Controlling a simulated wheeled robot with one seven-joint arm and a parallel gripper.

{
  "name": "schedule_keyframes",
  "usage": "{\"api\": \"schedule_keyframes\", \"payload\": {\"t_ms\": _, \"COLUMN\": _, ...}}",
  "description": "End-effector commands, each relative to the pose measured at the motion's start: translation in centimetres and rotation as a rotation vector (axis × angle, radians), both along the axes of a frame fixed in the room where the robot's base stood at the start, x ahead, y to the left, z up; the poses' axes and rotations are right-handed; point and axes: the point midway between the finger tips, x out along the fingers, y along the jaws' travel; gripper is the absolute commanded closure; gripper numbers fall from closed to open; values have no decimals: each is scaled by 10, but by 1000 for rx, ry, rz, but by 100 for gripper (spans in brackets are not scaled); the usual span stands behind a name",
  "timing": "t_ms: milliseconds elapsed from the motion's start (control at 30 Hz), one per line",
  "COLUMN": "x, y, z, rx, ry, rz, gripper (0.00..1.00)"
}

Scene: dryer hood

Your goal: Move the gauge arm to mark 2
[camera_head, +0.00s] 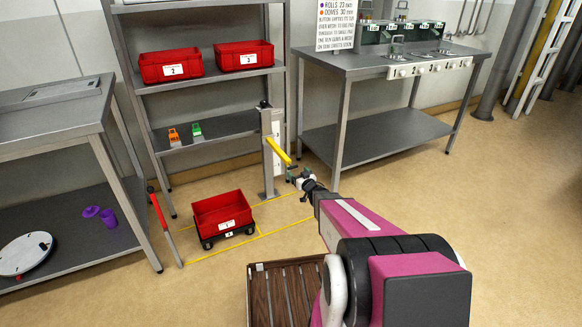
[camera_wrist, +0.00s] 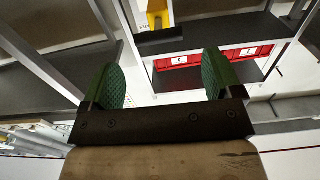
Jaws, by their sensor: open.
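The gauge arm (camera_head: 278,151) is a yellow bar on a grey upright post (camera_head: 268,160) in front of the shelf rack. In the head view it slopes down to the right from the post. My gripper (camera_head: 294,174) is just below and right of the bar's lower end; whether they touch cannot be told. In the wrist view my gripper (camera_wrist: 160,82) is open, with two green pads apart and nothing between them. A yellow piece (camera_wrist: 157,14) shows at the top there; I cannot tell whether it is the gauge arm. The scale marks cannot be read.
A rack holds red bins (camera_head: 171,66) and small orange and green holders (camera_head: 173,137). A red crate on a wheeled dolly (camera_head: 222,213) stands within yellow floor lines. A steel bench (camera_head: 380,63) is at right, another table (camera_head: 55,115) at left. The floor right of my arm is clear.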

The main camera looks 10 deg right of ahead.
Motion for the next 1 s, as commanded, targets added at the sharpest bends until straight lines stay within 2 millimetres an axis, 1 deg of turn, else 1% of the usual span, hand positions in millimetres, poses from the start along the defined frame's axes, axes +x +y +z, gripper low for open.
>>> {"api": "schedule_keyframes", "payload": {"t_ms": 33, "x": 11, "y": 2, "z": -1, "rx": -1, "ry": -1, "rz": 0, "gripper": 15}}
{"api": "schedule_keyframes", "payload": {"t_ms": 100, "x": 22, "y": 6, "z": -1, "rx": -1, "ry": 0, "rz": -1, "gripper": 15}}
{"api": "schedule_keyframes", "payload": {"t_ms": 300, "x": 57, "y": 17, "z": -1, "rx": 0, "ry": 0, "rz": -1, "gripper": 15}}
{"api": "schedule_keyframes", "payload": {"t_ms": 400, "x": 70, "y": 21, "z": -1, "rx": 0, "ry": 0, "rz": -2, "gripper": 15}}
{"api": "schedule_keyframes", "payload": {"t_ms": 533, "x": 78, "y": 24, "z": 0, "rx": 0, "ry": 0, "rz": -2, "gripper": 15}}
{"api": "schedule_keyframes", "payload": {"t_ms": 800, "x": 79, "y": 25, "z": 0, "rx": 0, "ry": 1, "rz": -2, "gripper": 15}}
{"api": "schedule_keyframes", "payload": {"t_ms": 833, "x": 79, "y": 25, "z": 0, "rx": 0, "ry": 1, "rz": -2, "gripper": 21}}
{"api": "schedule_keyframes", "payload": {"t_ms": 867, "x": 79, "y": 25, "z": 0, "rx": 0, "ry": 1, "rz": -2, "gripper": 31}}
{"api": "schedule_keyframes", "payload": {"t_ms": 900, "x": 79, "y": 25, "z": 0, "rx": 0, "ry": 1, "rz": -2, "gripper": 44}}
{"api": "schedule_keyframes", "payload": {"t_ms": 967, "x": 79, "y": 25, "z": 0, "rx": 0, "ry": 1, "rz": -2, "gripper": 64}}
{"api": "schedule_keyframes", "payload": {"t_ms": 1000, "x": 79, "y": 25, "z": 0, "rx": 0, "ry": 1, "rz": -2, "gripper": 77}}
